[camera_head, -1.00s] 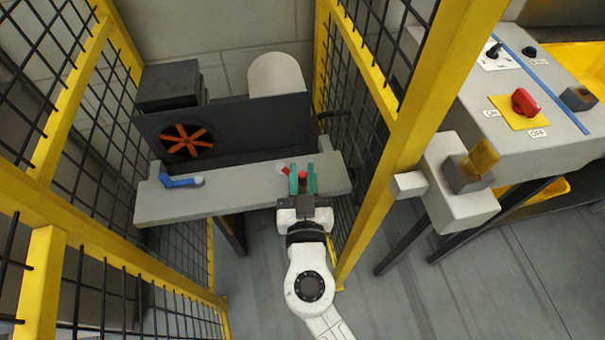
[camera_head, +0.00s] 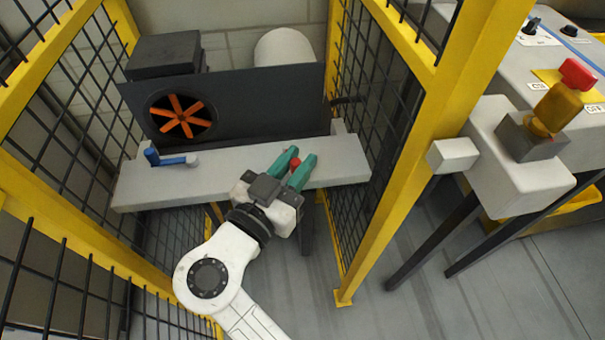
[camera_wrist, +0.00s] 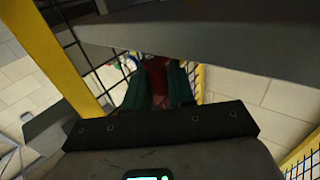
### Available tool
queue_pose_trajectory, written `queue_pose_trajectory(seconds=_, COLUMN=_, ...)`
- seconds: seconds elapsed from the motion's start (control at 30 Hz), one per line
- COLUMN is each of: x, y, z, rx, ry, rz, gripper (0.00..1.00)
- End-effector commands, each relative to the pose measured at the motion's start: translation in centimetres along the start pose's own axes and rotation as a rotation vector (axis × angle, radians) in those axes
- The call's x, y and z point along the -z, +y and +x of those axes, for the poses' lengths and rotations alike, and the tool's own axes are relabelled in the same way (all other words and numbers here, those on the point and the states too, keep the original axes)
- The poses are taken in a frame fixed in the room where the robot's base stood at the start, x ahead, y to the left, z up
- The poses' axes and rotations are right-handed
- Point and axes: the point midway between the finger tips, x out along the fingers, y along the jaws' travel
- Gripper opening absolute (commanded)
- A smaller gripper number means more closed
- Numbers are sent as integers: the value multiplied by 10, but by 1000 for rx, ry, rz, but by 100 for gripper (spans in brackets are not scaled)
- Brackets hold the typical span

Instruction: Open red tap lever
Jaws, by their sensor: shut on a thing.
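The red tap lever (camera_head: 295,164) is on the grey shelf, near its right end. Only a small red part shows between the green fingers of my gripper (camera_head: 301,156); the rest is hidden. My gripper is shut on it, reaching in from the lower left with its fingers pointing up and right. In the wrist view, the red lever (camera_wrist: 156,76) stands between the two dark green fingers of my gripper (camera_wrist: 158,85).
A blue lever (camera_head: 175,160) sits at the left of the grey shelf (camera_head: 225,177). A dark panel with an orange fan (camera_head: 183,116) stands behind. Yellow-framed mesh fence (camera_head: 455,85) closes both sides.

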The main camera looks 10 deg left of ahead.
Motion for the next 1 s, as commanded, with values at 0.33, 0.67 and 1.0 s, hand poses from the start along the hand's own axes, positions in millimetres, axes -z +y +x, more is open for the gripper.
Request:
queue_pose_trajectory(seconds=0.33, x=-1, y=-5, z=-4, rx=-107, ry=1, rz=0, gripper=0)
queue_pose_trajectory(seconds=0.67, x=0, y=-5, z=-5, rx=-114, ry=1, rz=-1, gripper=0)
queue_pose_trajectory(seconds=1.0, x=0, y=-5, z=-4, rx=-114, ry=1, rz=0, gripper=42)
